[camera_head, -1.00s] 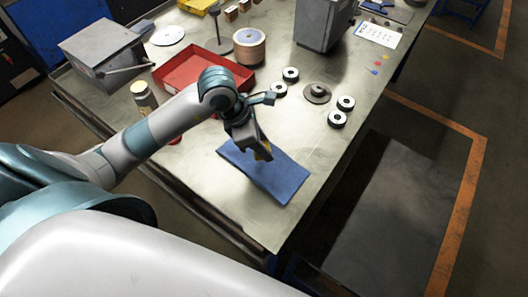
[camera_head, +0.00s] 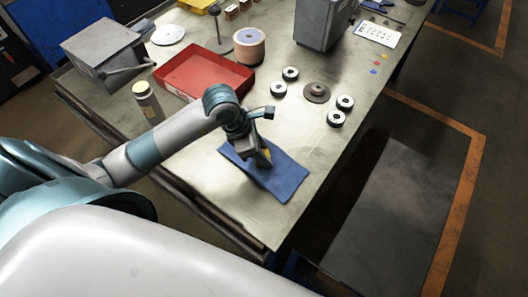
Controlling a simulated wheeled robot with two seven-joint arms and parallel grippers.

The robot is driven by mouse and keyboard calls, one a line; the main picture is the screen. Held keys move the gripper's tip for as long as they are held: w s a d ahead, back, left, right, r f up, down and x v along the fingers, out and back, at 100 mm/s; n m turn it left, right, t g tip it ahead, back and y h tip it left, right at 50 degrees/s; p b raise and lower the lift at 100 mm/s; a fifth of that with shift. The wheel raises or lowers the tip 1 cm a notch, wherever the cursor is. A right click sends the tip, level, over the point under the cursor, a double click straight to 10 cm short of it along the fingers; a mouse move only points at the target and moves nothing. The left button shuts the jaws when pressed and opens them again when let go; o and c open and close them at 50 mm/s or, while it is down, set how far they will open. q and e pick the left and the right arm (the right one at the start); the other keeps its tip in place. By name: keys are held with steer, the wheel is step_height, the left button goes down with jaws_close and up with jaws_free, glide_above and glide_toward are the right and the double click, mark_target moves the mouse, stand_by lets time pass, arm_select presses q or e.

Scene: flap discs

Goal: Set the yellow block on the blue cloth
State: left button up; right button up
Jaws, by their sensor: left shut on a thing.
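The blue cloth (camera_head: 285,184) lies flat near the front edge of the metal table. My left gripper (camera_head: 263,160) points down over the cloth's upper left part and is shut on the yellow block (camera_head: 267,154). Only a small piece of the block shows between the fingers; the rest is hidden by the gripper. I cannot tell whether the block touches the cloth. My right gripper is not in view.
A red tray (camera_head: 238,89) lies behind my left arm, with a bottle (camera_head: 148,104) left of it. Several black-and-silver rings (camera_head: 336,118) and a flap disc (camera_head: 316,92) lie beyond the cloth. The table (camera_head: 345,155) is bare right of the cloth.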

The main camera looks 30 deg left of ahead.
arm_select(q)
steer(key=shift+s+f+b, duration=0.15)
steer(key=shift+f+b, duration=0.3)
steer(key=o, duration=0.9)
steer(key=shift+c, duration=0.2)
steer(key=shift+o, duration=0.8)
steer(key=shift+s+f, duration=0.1)
steer(key=shift+f, duration=0.1)
steer(key=shift+s+r, duration=0.1)
steer(key=shift+r+p, duration=0.45)
steer(key=shift+p, duration=0.2)
steer(key=b+v, duration=0.2)
steer(key=v, duration=1)
steer(key=shift+w+b, duration=0.3)
steer(key=shift+b, duration=0.1)
steer(key=shift+r, duration=0.25)
